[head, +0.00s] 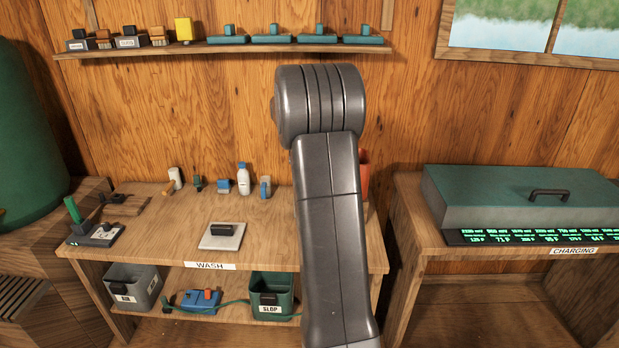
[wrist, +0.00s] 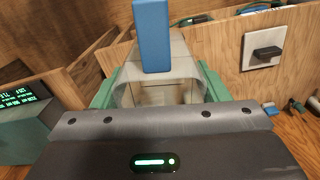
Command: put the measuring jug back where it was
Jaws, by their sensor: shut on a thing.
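The measuring jug is a clear, see-through vessel (wrist: 180,70) with a blue handle (wrist: 152,35), in the middle of the wrist view. My gripper (wrist: 158,88) is shut on it, with a green finger at each side of its clear body. Part of the jug is cut off by the dark gripper housing in front. In the head view my grey arm stands upright before the right part of the wash bench (head: 150,225). It hides my gripper and the jug there.
A white board with a black grip (head: 222,236) lies on the wash bench. Several small bottles and brushes stand along its back. A red-orange thing (head: 365,172) is partly behind my arm. The charging bench (head: 405,220) at right carries a green-lidded case (head: 520,190); a gap separates the benches.

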